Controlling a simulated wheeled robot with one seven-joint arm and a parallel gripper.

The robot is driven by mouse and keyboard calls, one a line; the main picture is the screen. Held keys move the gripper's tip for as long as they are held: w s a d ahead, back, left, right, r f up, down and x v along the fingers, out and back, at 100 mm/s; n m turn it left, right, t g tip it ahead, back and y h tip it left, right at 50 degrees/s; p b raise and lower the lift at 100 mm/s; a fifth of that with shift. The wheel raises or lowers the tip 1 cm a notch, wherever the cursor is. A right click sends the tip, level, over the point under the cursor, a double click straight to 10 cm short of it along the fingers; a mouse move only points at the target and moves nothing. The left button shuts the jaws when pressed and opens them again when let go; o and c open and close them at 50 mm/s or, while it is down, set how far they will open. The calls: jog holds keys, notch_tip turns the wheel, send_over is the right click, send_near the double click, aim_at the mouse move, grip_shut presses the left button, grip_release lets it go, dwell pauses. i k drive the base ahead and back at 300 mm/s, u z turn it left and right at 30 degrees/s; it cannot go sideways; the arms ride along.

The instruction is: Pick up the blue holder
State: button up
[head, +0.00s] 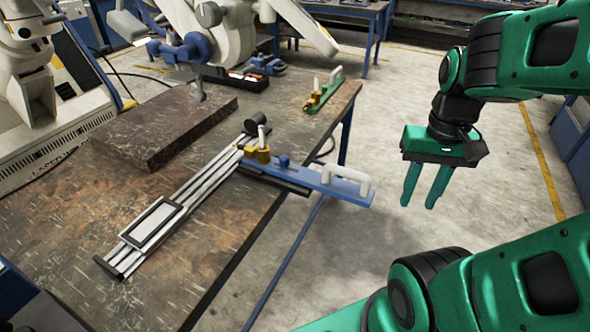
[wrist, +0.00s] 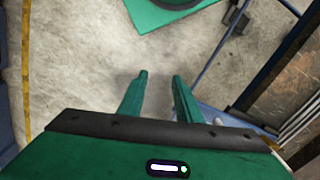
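The blue holder (head: 310,179) is a long flat blue bar with a white handle (head: 345,178) near its right end and a small blue block on top. It lies at the right edge of the worktable, its handle end jutting out past the edge. My gripper (head: 420,200) is green, points down and is to the right of the holder, over the floor and apart from it. Its two fingers are spread with nothing between them; the wrist view (wrist: 158,80) shows the same gap above bare floor.
The holder meets a silver rail (head: 190,200) on the brown worktable (head: 75,235). A dark stone slab (head: 165,125) lies behind the rail. A green holder (head: 324,92) lies at the table's far right edge. The floor between table and gripper is clear.

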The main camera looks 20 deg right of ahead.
aim_at(363, 195)
jog(key=z, duration=0.9)
jog(key=k, duration=1.8)
jog(key=u, duration=0.5)
jog(key=i, duration=1)
jog(key=z, duration=0.05)
